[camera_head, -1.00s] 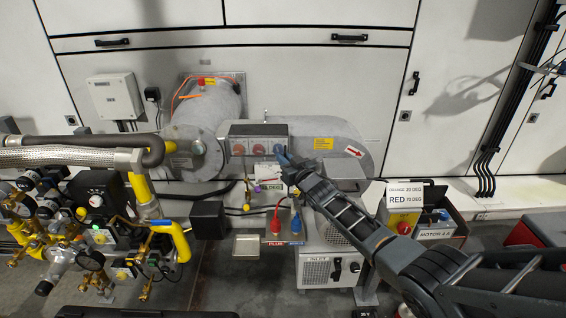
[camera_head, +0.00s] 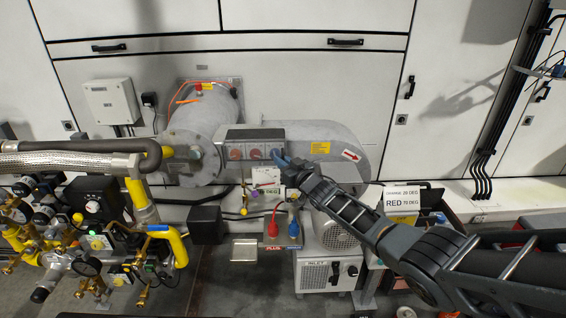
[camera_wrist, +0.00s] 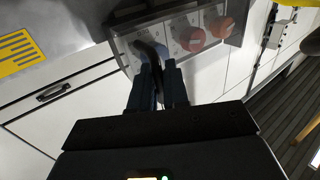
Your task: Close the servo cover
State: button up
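A grey servo box (camera_head: 254,133) sits on the burner housing, with red round dials (camera_head: 236,153) along its front. I cannot make out clearly whether its cover stands open or shut. The box also shows at the top of the wrist view (camera_wrist: 228,12), with two red dials (camera_wrist: 192,39). My gripper (camera_head: 279,158) is at the right end of the box front. In the wrist view my gripper (camera_wrist: 155,52) has its two fingers close together over the panel's left part, where they hide the surface. A dark shape lies at the fingertips; I cannot tell whether it is held.
Yellow gas pipes and valves (camera_head: 165,235) crowd the left. A sign reading RED 70 DEG (camera_head: 402,198) stands right of the motor (camera_head: 335,232). White wall panels are behind.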

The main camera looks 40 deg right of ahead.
jog(key=shift+o, duration=0.6)
jog(key=shift+d+r, duration=0.15)
jog(key=shift+d, duration=0.05)
jog(key=s+a+p, duration=0.1)
jog(key=s+p, duration=0.3)
jog(key=s, duration=0.3)
jog(key=shift+s+a, duration=0.3)
jog(key=shift+s, duration=0.05)
jog(key=shift+f, duration=0.2)
